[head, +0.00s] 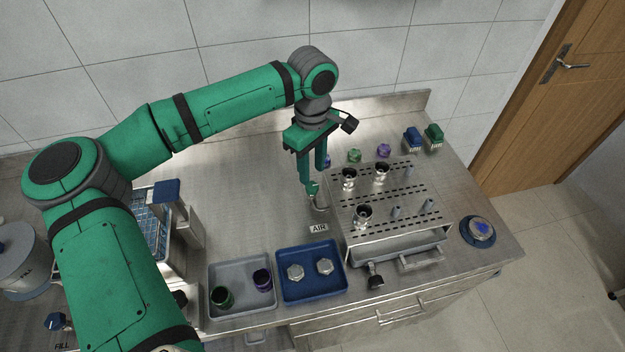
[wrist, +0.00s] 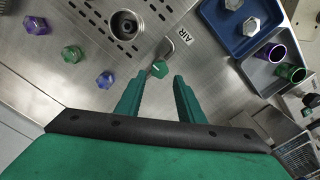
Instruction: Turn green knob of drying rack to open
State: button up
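The green knob (wrist: 159,69) sits on a bent metal pipe (wrist: 167,50) beside the "AIR" label (wrist: 187,34). In the head view the knob (head: 313,189) shows just left of the drying rack (head: 388,238), a perforated steel stand carrying several metal cups and pegs. My gripper (wrist: 157,80) is open, its two green fingers pointing down. In the wrist view the knob lies just beyond the fingertips, in line with the gap between them. In the head view my gripper (head: 313,180) is right over the knob; I cannot tell whether it touches.
A blue tray (head: 311,298) with two hex nuts and a grey tray (head: 241,305) with green and purple cups lie in front. Several coloured caps (head: 355,156) stand behind the rack. The counter (head: 240,190) left of the knob is clear.

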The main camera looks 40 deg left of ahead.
aim_at(312, 185)
notch_tip(312, 185, down, 4)
jog(key=shift+s+f, duration=0.1)
jog(key=shift+f, duration=0.8)
jog(key=shift+w+a, duration=0.1)
jog(key=shift+w, duration=0.1)
jog(key=c, duration=0.8)
